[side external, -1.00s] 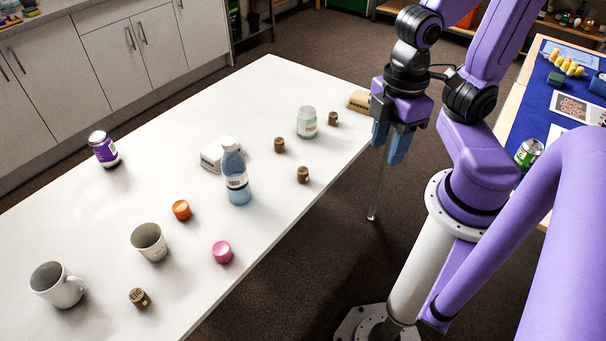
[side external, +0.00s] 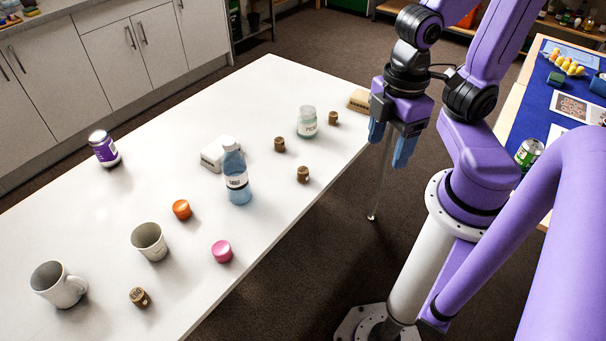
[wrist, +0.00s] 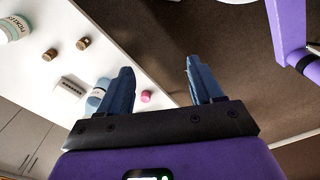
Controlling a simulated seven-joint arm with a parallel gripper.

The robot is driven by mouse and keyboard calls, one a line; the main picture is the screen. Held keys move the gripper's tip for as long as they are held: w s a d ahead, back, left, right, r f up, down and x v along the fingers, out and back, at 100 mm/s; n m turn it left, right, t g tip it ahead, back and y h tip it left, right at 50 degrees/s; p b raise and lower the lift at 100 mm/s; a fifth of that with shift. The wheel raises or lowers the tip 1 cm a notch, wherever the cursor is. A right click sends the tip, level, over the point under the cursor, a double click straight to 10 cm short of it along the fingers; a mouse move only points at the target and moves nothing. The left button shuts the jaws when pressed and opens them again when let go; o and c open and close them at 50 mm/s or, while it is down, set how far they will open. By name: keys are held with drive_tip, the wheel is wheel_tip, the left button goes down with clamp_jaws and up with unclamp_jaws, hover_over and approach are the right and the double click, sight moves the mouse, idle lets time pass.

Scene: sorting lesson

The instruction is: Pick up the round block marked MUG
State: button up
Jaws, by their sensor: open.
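Several small brown round blocks stand on the white table. One (side external: 139,297) is at the front left near the mugs, with dark lettering on top too small to read. Others are beyond the bottle (side external: 302,174), near the jar (side external: 279,144) and at the far right (side external: 333,118). I cannot tell which is marked MUG. Two brown blocks also show in the wrist view (wrist: 83,43) (wrist: 50,54). My gripper (side external: 387,155) is open and empty, beyond the table's right edge and apart from every block. Its blue fingers are spread in the wrist view (wrist: 158,65).
On the table (side external: 100,230) stand a blue bottle (side external: 237,180), a glass jar (side external: 307,122), a white box (side external: 213,154), a purple jar (side external: 104,149), two mugs (side external: 149,242) (side external: 58,285), an orange block (side external: 181,209) and a pink block (side external: 222,251). A tan block (side external: 359,101) lies at the far edge.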

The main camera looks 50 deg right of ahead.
drive_tip(key=w+f+n+t+h, duration=0.5)
drive_tip(key=w+f+n+h, duration=0.25)
drive_tip(key=f, duration=0.45)
drive_tip(key=n+t, duration=0.7)
drive_tip(key=n, duration=0.3)
approach(306, 175)
drive_tip(key=x, duration=0.7)
drive_tip(key=shift+w+a+r, duration=0.15)
drive_tip(key=shift+r, duration=0.2)
drive_tip(key=x, duration=0.3)
drive_tip(key=shift+w+d+f, duration=0.15)
drive_tip(key=shift+d+f, duration=0.15)
drive_tip(key=shift+f, duration=0.1)
drive_tip(key=shift+w+d+f+g+y, duration=0.25)
drive_tip(key=shift+w+g, duration=0.05)
drive_tip(key=shift+w, duration=0.3)
drive_tip(key=shift+c, duration=0.3)
drive_tip(key=c, duration=1)
